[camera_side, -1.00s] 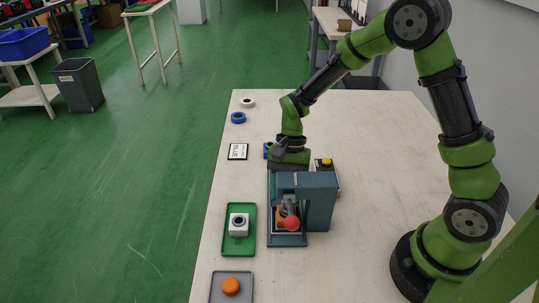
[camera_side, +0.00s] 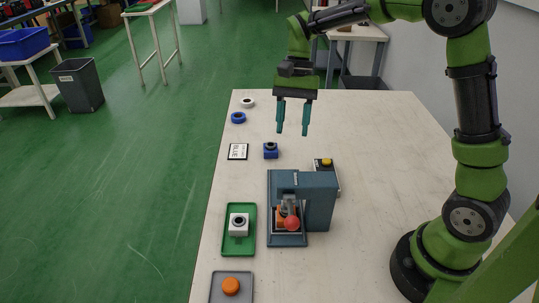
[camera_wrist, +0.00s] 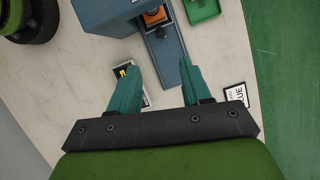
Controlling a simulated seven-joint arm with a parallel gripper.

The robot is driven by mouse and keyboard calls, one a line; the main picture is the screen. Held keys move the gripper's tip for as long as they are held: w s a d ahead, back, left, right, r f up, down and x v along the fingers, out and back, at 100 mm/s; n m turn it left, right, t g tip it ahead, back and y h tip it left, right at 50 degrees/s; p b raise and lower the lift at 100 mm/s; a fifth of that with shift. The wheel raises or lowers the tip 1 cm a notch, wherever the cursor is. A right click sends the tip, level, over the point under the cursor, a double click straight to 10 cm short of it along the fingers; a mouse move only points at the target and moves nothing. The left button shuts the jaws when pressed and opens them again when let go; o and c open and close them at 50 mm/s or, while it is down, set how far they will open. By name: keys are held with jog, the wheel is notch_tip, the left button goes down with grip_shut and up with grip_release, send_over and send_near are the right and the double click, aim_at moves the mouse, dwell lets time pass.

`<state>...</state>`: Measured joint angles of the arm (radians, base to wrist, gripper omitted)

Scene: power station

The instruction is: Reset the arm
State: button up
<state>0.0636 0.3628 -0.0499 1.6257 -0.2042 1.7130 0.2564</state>
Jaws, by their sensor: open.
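My gripper (camera_side: 293,132) is open and empty, raised above the table with its two teal fingers pointing down. In the wrist view the fingers (camera_wrist: 163,75) are spread apart with nothing held between them. The pale table (camera_side: 375,150) lies below. A blue block with a dark round top (camera_side: 270,151) stands on the table below and left of the fingers, apart from them. A blue-grey press machine (camera_side: 318,200) with a red ball knob (camera_side: 292,223) stands nearer the side camera. An orange part (camera_wrist: 155,15) sits in the machine.
A green tray (camera_side: 227,247) holds a white block (camera_side: 239,224). A grey tray (camera_side: 217,291) holds an orange round piece (camera_side: 231,286). The right side is clear.

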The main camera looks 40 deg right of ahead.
jog(key=s+r+n+t+h, duration=0.1)
jog(key=s+r+n+t, duration=0.2)
jog(key=s+t, duration=0.2)
jog(key=s+a+r+n+t, duration=0.1)
jog(key=s+r+n+t, duration=0.2)
jog(key=s, duration=0.7)
jog(key=shift+a+r+n+t+h, duration=0.15)
jog(key=shift+n+t+h, duration=0.35)
jog(key=shift+t, duration=0.4)
